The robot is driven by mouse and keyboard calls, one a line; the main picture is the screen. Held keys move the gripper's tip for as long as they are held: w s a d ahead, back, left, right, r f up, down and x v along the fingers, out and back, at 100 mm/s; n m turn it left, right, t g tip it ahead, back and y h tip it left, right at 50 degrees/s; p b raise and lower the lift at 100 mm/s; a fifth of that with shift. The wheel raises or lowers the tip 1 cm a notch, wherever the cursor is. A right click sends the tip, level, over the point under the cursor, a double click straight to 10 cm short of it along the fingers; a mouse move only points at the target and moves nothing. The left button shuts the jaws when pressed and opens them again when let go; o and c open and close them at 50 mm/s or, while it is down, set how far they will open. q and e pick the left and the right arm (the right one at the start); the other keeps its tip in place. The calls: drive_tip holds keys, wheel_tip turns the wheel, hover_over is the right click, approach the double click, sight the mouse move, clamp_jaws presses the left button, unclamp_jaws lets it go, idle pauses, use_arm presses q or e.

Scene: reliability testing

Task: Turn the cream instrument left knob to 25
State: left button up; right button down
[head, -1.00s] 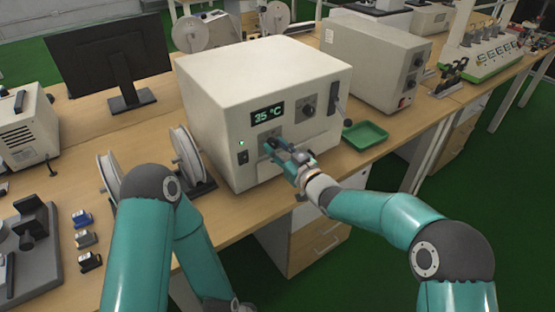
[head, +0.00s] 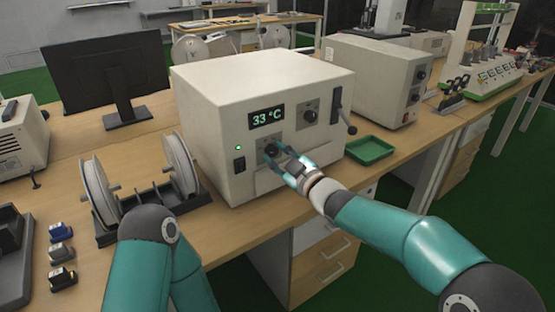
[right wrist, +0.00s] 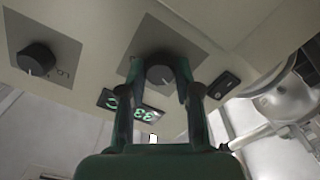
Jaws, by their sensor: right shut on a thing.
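The cream instrument (head: 205,105) stands on the bench, its front turned toward me. Its display (head: 266,117) reads 33 °C. Its dark left knob (head: 271,149) sits below the display and also shows in the right wrist view (right wrist: 160,72). My right gripper (head: 281,155) is shut on this knob, one finger on each side; the fingers also show in the right wrist view (right wrist: 159,88). The right knob (head: 310,116) is free and shows at the left of the right wrist view (right wrist: 37,60). My left arm is at the lower left; its gripper is out of view.
A green tray (head: 370,149) lies right of the instrument, before another cream unit (head: 372,80). A rack with reels (head: 180,163) stands close at its left. A lever (head: 346,122) sticks out at its right front edge. A monitor (head: 105,75) is behind left.

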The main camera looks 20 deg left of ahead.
drive_tip(key=c, duration=0.8)
unclamp_jaws()
drive_tip(key=shift+s, duration=0.1)
drive_tip(key=v, duration=1.2)
drive_tip(key=shift+f, duration=0.1)
